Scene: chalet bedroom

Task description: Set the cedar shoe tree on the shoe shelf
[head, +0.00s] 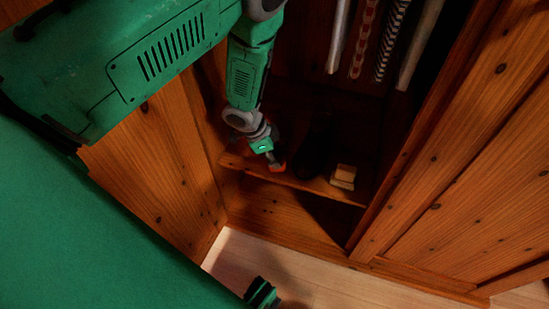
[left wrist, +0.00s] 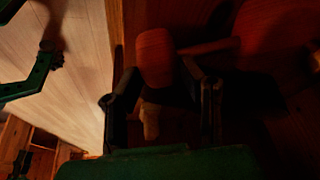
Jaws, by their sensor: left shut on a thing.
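The cedar shoe tree shows as a reddish wooden piece (left wrist: 155,58) between my left fingers in the left wrist view. A rod runs from it toward a larger dark red part (left wrist: 280,35). In the head view only a small reddish bit of it shows at my left gripper (head: 271,160). That gripper is shut on the shoe tree, inside the wardrobe over the left part of the shoe shelf (head: 312,186). I cannot tell whether the shoe tree touches the shelf.
A dark shoe or boot (head: 315,148) stands right of my gripper, in shadow. A pale wooden block (head: 343,176) sits at the shelf's right front. Belts or ties (head: 365,40) hang above. A wooden panel (head: 160,165) lies close on the left, a post (head: 430,130) on the right.

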